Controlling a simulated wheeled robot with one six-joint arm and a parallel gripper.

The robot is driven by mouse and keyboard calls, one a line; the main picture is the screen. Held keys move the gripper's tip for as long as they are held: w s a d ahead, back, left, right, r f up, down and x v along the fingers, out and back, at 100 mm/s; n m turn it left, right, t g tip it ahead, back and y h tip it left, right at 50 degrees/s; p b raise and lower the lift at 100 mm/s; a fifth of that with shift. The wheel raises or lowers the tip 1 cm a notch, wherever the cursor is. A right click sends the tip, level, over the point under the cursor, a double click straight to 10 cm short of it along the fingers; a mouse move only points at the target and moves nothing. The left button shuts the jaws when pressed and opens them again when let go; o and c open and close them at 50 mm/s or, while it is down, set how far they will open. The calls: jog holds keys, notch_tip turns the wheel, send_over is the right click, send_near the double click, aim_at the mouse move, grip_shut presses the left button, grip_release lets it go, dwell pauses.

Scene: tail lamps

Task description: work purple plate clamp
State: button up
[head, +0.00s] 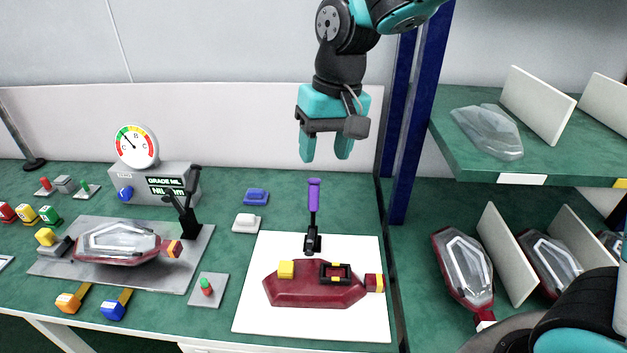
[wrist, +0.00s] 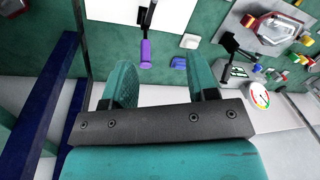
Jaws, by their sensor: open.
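The purple-handled plate clamp (head: 313,196) stands upright at the back edge of the white plate (head: 255,318), its black base on the plate. A dark red lamp housing (head: 300,293) lies on that plate in front of the clamp, with a yellow block, a black frame and a red-and-yellow end piece. My gripper (head: 325,150) is open and empty, above and behind the clamp handle, pointing down and apart from it. In the wrist view the purple handle (wrist: 146,54) shows beyond and between the two teal fingers (wrist: 164,85).
A grey fixture (head: 190,275) at left holds a clear-lensed lamp beside a black clamp (head: 188,215). A gauge box (head: 155,180) stands behind it. Blue and white blocks (head: 247,222) lie left of the plate. A shelf rack with a blue post (head: 414,120) stands at right.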

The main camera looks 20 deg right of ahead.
aim_at(314, 184)
jog(key=w+d+f+m+h+p, duration=0.25)
jog(key=w+m, duration=0.25)
jog(key=w, duration=0.8)
jog(key=shift+y, duration=0.45)
notch_tip(314, 184, down, 18)
jog(key=p, duration=0.2)
jog(key=shift+r+p, duration=0.1)
jog(key=shift+p, duration=0.3)
